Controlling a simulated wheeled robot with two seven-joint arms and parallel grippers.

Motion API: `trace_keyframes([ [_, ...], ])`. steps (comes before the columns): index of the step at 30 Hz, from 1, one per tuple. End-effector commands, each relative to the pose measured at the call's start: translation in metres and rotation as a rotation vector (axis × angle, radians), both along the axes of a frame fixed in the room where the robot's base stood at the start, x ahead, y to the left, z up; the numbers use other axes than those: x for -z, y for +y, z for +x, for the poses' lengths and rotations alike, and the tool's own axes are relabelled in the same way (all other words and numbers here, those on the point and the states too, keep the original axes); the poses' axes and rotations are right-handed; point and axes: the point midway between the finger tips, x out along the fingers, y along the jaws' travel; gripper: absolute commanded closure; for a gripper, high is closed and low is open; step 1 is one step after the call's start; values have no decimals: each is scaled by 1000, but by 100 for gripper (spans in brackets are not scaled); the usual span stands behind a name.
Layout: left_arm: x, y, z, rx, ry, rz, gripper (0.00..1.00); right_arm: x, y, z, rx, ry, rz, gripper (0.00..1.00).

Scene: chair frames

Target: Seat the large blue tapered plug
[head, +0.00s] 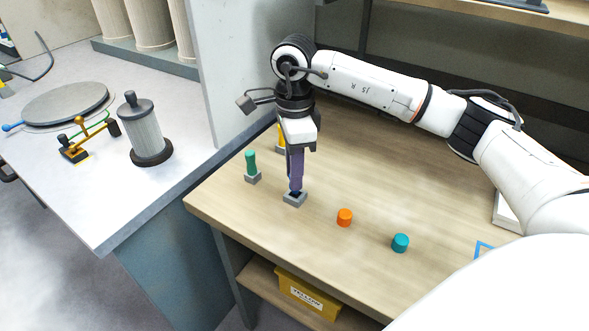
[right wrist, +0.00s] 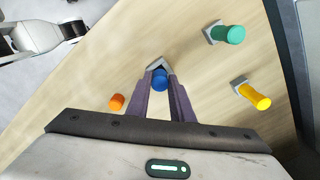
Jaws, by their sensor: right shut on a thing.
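My right gripper (head: 296,188) points down over a grey socket block (head: 295,200) on the wooden table. In the right wrist view, the gripper (right wrist: 163,88) is shut on the blue plug (right wrist: 160,79), which sits between the purple fingers. The grey block (right wrist: 154,65) shows just beyond the plug. In the head view the fingers hide most or all of the plug. I cannot tell how far its lower end is inside the block. My left gripper is not in view.
A green plug (head: 251,160) stands upright in a grey block to the left. A yellow plug (head: 281,138) is partly hidden behind the gripper. Loose orange (head: 345,217) and teal (head: 400,243) pieces stand to the right. The table's front edge is close.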

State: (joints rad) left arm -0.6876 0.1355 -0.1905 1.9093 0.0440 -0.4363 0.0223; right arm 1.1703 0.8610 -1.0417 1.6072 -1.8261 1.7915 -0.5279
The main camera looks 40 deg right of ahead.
Motion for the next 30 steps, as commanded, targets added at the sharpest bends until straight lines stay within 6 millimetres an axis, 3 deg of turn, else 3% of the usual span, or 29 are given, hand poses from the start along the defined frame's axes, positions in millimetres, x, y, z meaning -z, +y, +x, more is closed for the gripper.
trace_keyframes([
  [18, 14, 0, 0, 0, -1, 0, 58, 20, 0, 0, 0, 1, -1, 100],
  [30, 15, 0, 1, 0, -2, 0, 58, 22, 0, 0, 0, 1, -1, 100],
])
